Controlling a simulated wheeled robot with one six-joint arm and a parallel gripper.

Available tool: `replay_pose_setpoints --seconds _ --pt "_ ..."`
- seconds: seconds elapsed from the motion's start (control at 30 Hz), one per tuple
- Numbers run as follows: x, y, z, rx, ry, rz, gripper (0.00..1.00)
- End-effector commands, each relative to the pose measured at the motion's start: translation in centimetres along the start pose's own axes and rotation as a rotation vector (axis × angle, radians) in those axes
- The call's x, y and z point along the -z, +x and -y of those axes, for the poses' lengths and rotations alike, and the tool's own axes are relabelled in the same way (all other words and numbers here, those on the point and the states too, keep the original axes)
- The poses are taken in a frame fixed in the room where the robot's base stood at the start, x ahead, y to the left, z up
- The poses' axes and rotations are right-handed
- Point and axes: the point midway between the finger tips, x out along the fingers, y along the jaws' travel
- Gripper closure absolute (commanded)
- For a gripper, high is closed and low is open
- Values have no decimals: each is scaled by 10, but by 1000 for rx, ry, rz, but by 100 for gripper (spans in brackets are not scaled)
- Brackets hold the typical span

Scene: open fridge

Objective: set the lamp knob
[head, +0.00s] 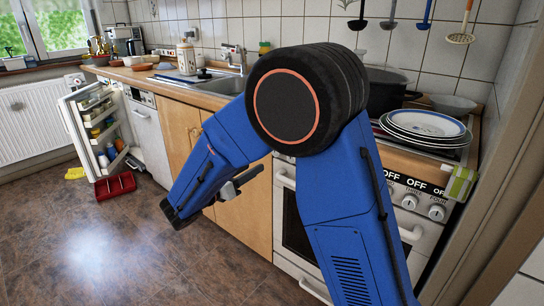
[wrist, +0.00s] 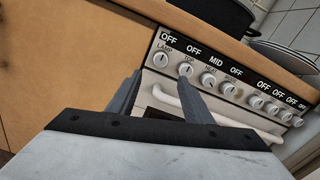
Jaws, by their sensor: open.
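The lamp knob (wrist: 161,59) is a round light knob at the left end of the stove's control panel in the wrist view. A small LAMP label and a sign reading OFF are above it. In the head view my arm hides it. My gripper (wrist: 157,78) is open and empty, its two grey fingers pointing towards the left end of the panel. The knob appears just beyond the fingertips, between them and slightly above; I see no contact. In the head view my gripper (head: 246,180) is in front of the wooden cabinet, left of the stove.
Several similar knobs run right along the panel; the second knob (wrist: 186,69) reads OFF, the third (wrist: 208,79) MID. The oven handle (wrist: 180,103) juts out below. A pot (head: 388,88) and stacked plates (head: 427,123) stand on top. The open fridge (head: 98,125) is far left.

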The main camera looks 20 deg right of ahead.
Motion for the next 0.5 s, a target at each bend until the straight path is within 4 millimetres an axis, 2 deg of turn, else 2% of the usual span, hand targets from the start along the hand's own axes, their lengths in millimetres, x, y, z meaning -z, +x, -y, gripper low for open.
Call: replay_pose_setpoints --seconds 0.1,0.5 --pt "0 22 1 4 0 -1 54" --pt "0 90 1 4 1 -2 54"
